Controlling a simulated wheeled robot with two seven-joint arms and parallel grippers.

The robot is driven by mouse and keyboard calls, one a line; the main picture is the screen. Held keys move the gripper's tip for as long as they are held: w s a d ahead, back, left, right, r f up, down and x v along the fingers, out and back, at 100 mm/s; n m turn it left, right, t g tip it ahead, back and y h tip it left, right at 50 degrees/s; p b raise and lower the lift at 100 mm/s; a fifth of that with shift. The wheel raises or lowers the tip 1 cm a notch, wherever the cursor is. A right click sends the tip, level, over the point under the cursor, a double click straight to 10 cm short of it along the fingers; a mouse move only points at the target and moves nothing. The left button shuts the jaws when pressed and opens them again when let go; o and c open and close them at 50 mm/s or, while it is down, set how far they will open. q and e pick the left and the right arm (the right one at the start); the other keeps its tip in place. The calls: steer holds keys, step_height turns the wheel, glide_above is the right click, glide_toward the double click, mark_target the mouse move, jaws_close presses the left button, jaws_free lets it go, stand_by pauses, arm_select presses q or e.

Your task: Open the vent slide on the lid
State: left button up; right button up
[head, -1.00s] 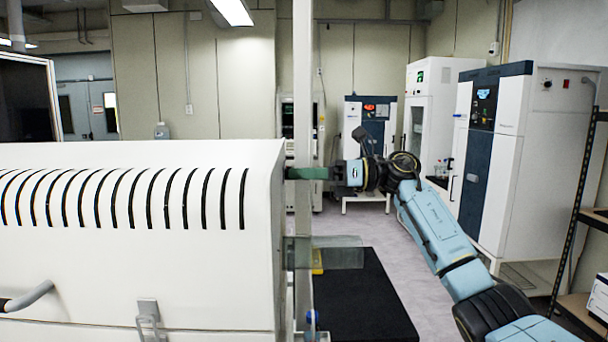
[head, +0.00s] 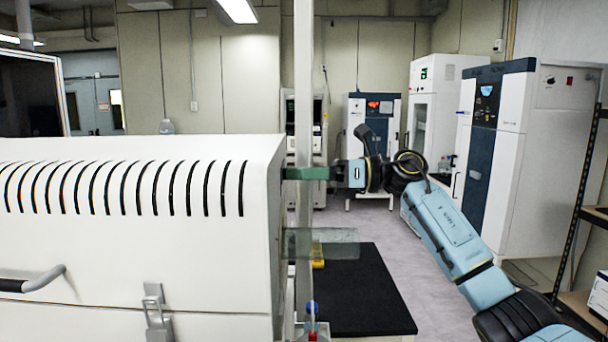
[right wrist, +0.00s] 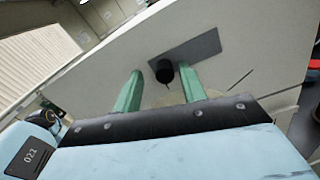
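The large white lid (head: 130,245) with a row of dark slots fills the left of the head view. In the right wrist view, its pale side face (right wrist: 235,75) carries a dark grey slide plate (right wrist: 200,48) with a short black knob (right wrist: 163,72). My right gripper (head: 290,173) is at the lid's right end, its green fingers pointing at that side. In the right wrist view its fingers (right wrist: 160,82) are apart, with the knob showing between their tips. I cannot tell whether either finger touches the knob. My left gripper is not in view.
A grey bar handle (head: 42,280) and a metal latch (head: 156,312) are on the lid's front. A clear panel (head: 335,243) juts out below my right gripper, above a black-topped table (head: 365,295). An upright post (head: 304,80) stands close by. Open floor lies behind.

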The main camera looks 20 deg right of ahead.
steer(key=b+v, duration=0.2)
steer(key=v, duration=1.1)
steer(key=shift+d, duration=0.25)
